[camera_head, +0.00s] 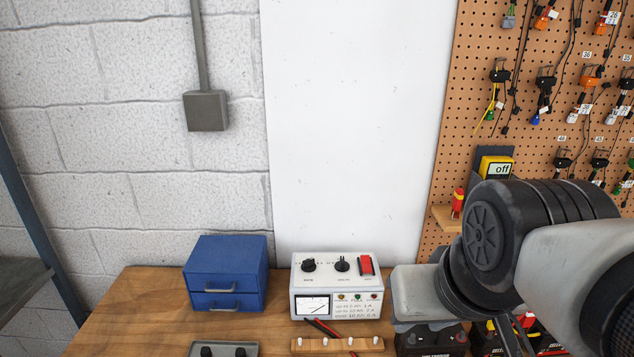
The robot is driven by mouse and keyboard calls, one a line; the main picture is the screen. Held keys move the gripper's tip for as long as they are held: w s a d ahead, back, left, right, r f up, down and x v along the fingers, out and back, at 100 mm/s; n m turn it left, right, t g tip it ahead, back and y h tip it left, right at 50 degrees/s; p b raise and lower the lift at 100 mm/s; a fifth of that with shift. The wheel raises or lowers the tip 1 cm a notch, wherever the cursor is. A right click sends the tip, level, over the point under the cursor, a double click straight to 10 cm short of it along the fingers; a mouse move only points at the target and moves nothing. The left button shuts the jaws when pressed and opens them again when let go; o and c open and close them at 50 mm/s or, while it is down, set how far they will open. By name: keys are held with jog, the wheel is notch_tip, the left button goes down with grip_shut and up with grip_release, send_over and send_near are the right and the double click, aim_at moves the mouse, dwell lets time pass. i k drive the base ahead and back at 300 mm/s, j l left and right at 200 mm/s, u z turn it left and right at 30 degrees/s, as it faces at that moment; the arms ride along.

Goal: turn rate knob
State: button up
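A white charger-like box (335,287) stands on the wooden bench, with two black knobs on its sloped top. The left knob (309,265) has a small label below it that seems to read "RATE", but the print is blurred. The second knob (342,264) sits to its right, beside a red rocker switch (366,265). A needle meter (313,306) is on the box's front. My arm comes in from the right, its grey and black links just right of the box and apart from the knobs. My gripper's fingers do not show.
A blue drawer cabinet (226,273) stands left of the box. A wooden rack (337,345) with red and black leads lies in front. A black battery (431,340) is at right, partly behind my arm. A yellow meter reading "off" (496,168) hangs by the pegboard (480,80).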

aim_at(308, 264)
jog(key=k+l+z, duration=0.15)
jog(key=k+z, duration=0.2)
jog(key=k+l+z, duration=0.45)
jog(key=z, duration=0.2)
jog(key=l+u, duration=0.1)
jog(key=u, duration=1.2)
